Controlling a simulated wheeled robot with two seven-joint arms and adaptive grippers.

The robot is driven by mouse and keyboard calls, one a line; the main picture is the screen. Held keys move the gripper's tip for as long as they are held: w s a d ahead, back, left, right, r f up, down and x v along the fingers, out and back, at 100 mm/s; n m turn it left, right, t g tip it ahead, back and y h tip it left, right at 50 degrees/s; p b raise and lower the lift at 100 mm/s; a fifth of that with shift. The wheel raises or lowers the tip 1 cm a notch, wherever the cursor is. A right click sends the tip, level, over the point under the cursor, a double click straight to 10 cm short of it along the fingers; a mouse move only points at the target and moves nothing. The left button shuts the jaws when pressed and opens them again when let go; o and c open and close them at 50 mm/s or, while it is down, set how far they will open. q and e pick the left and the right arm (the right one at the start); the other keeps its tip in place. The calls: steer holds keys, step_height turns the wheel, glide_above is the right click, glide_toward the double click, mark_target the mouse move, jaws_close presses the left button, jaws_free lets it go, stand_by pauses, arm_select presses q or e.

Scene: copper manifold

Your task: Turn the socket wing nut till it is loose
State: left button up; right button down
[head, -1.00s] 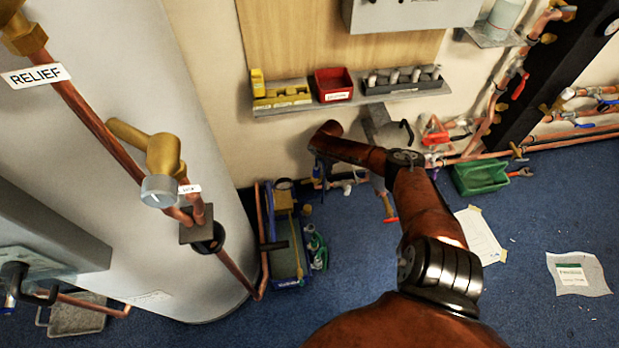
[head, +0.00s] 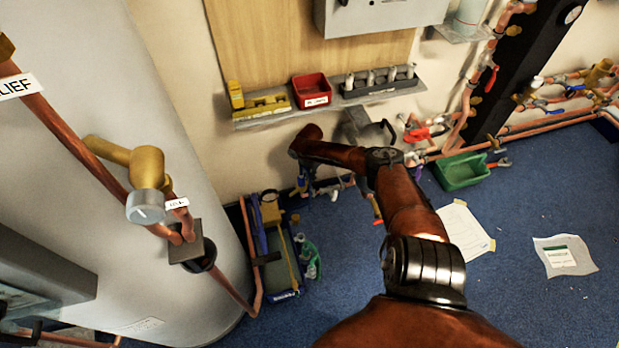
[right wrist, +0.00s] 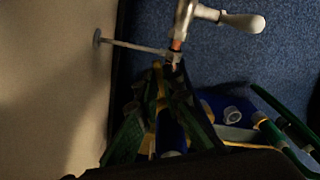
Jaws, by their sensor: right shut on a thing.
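My right gripper (right wrist: 172,85) shows in the right wrist view, with dark, green-tinged fingers closed at the lower end of a vertical metal fitting (right wrist: 181,22). The fingers are shut on a small part there, which fits the socket wing nut; they hide most of it, so its shape and how tight it sits cannot be told. A thin rod (right wrist: 135,46) runs from this spot to a round flange on the wall. In the head view my right arm reaches low to the wall pipework, and its gripper is mostly hidden behind the wrist. My left gripper is not in view.
A white-handled lever (right wrist: 241,21) sticks out just above the grip. A blue tool tray (head: 279,282) stands on the floor, left of my arm. A shelf (head: 330,105) with a red bin (head: 312,90) hangs above. A green crate (head: 461,172) stands right.

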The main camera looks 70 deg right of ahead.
steer(key=shift+w+d+r, duration=0.15)
steer(key=shift+w, duration=0.1)
steer(key=c, duration=2.3)
jaws_free()
steer(key=shift+o, duration=1)
steer(key=shift+s, duration=0.1)
step_height(320, 180, up, 7)
steer(key=shift+r, duration=0.1)
